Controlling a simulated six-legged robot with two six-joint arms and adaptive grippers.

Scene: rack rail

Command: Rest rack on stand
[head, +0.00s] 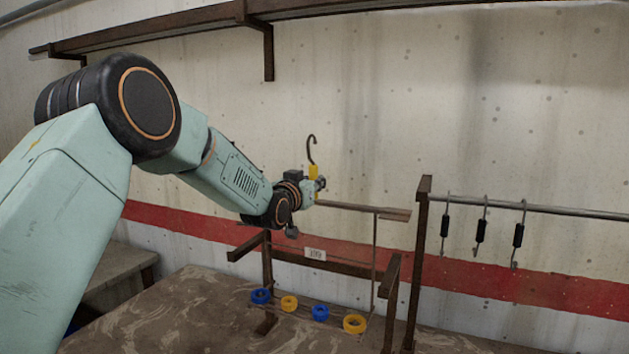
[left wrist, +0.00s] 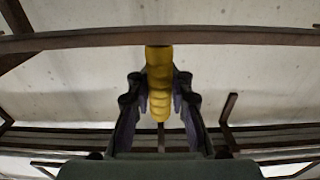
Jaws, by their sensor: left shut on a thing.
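My left gripper (head: 318,185) is shut on the yellow grip (head: 313,171) of the rack, below its dark hook (head: 311,148). In the left wrist view the yellow grip (left wrist: 159,85) sits between both fingers, under a brown bar (left wrist: 235,37). The rack's brown top bar (head: 362,207) runs right from the grip, with a thin rod (head: 375,250) hanging down. Blue and yellow rings (head: 355,323) show low down at the rack's bottom. The brown stand (head: 345,266) with a white label is at mid-height behind the rod. I cannot tell whether the rack touches the stand. My right gripper is out of view.
A metal rail (head: 560,211) on a brown post (head: 419,262) stands at right, with several black-gripped hooks (head: 480,230) on it. A brown shelf (head: 180,32) crosses the wall above. A mottled brown table (head: 170,318) lies below. Open space lies between shelf and rail.

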